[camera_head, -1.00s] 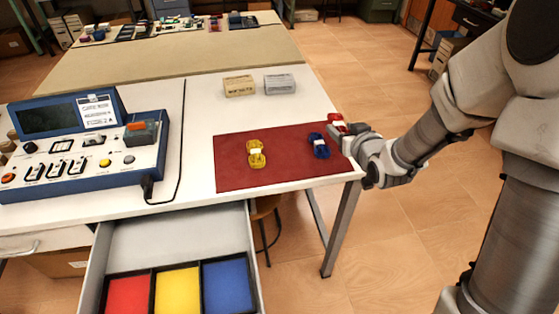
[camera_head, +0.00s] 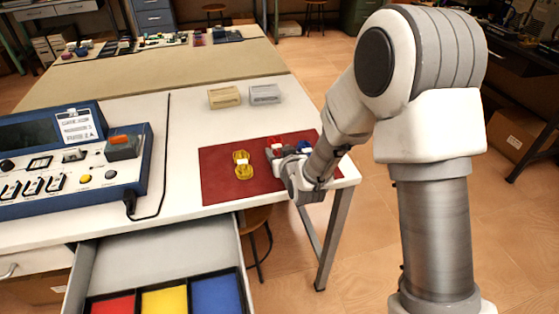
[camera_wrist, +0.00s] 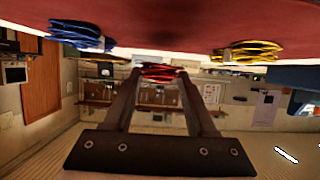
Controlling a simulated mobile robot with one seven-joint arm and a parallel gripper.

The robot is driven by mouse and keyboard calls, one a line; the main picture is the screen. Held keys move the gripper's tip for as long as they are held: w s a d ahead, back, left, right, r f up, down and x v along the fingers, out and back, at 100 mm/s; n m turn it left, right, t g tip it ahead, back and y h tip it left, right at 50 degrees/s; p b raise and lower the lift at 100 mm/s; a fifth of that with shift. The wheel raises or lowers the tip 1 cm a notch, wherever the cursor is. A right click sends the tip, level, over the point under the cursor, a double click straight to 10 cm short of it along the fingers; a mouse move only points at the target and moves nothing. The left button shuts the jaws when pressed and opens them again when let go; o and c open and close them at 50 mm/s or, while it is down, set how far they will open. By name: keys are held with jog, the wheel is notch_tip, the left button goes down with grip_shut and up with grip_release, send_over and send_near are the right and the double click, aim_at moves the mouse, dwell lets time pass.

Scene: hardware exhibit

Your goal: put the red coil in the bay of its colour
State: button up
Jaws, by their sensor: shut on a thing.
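My gripper (camera_head: 276,154) is shut on the red coil (camera_head: 276,142), over the red mat between the yellow and blue coils. In the wrist view the red coil (camera_wrist: 158,72) sits between my fingertips (camera_wrist: 158,78), apparently clear of the mat. The yellow coil (camera_head: 243,166) lies on the mat to the left and also shows in the wrist view (camera_wrist: 245,52). The blue coil (camera_head: 305,146) is partly hidden by my arm; it shows in the wrist view (camera_wrist: 80,36). The open drawer (camera_head: 160,256) holds red (camera_head: 113,305), yellow (camera_head: 165,301) and blue (camera_head: 216,295) bays, all looking empty.
The red mat (camera_head: 218,186) covers the table's front right corner. A blue control console (camera_head: 70,165) with a cable stands left. Two small boxes, tan (camera_head: 224,97) and grey (camera_head: 265,94), sit behind the mat. A stool (camera_head: 256,220) stands under the table, right of the drawer.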

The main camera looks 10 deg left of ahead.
jog(key=shift+f, duration=1.4)
jog(key=shift+f+b, duration=0.25)
jog(key=shift+b, duration=0.25)
jog(key=o, duration=1.4)
jog(key=shift+r, duration=0.1)
jog(key=shift+c, duration=0.2)
jog(key=shift+r+p, duration=0.25)
jog(key=shift+p, duration=0.15)
jog(key=v, duration=1.2)
jog(key=shift+p, duration=0.45)
